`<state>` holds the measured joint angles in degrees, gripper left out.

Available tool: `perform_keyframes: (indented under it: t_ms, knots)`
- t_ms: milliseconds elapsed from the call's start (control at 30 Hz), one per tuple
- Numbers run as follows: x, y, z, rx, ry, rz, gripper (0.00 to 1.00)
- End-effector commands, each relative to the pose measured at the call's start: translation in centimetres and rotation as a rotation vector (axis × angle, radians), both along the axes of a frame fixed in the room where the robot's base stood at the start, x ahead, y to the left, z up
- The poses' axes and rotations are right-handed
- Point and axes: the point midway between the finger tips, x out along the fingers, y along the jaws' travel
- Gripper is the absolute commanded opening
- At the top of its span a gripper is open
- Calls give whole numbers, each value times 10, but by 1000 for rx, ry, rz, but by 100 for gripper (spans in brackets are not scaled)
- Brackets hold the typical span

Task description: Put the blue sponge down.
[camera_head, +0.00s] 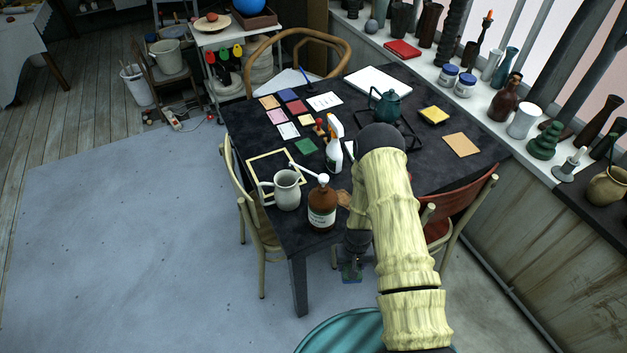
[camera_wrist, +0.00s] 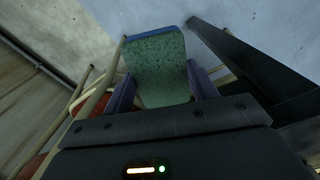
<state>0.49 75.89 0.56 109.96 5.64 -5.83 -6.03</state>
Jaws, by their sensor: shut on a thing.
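The blue sponge (camera_wrist: 158,62) is held between the two fingers of my gripper (camera_wrist: 161,92) in the wrist view. Its speckled green face shows there, with a blue strip along its far edge. In the head view the sponge (camera_head: 351,271) is small and partly hidden by my gripper (camera_head: 352,262). It hangs off the near edge of the dark table (camera_head: 420,180), to the right of the table's front leg, with floor showing around it. The sponge is apart from the tabletop.
A brown bottle (camera_head: 322,208), a grey-white jug (camera_head: 287,190) and a spray bottle (camera_head: 334,145) stand near the table's left side. A red-backed chair (camera_head: 470,212) is at right. A pale chair (camera_head: 262,235) is at left.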

Motion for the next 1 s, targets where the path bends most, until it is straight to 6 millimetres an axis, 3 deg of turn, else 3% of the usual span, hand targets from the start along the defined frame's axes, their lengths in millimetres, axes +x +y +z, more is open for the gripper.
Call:
perform_keyframes:
  t_ms: [33, 367, 700, 1000]
  knots:
    - [5, 4, 15, 0, -6, 15, 33]
    - [18, 30, 93, 1, -8, 110, 33]
    - [39, 67, 211, 1, -10, 255, 33]
    - [50, 88, 277, 2, -6, 336, 33]
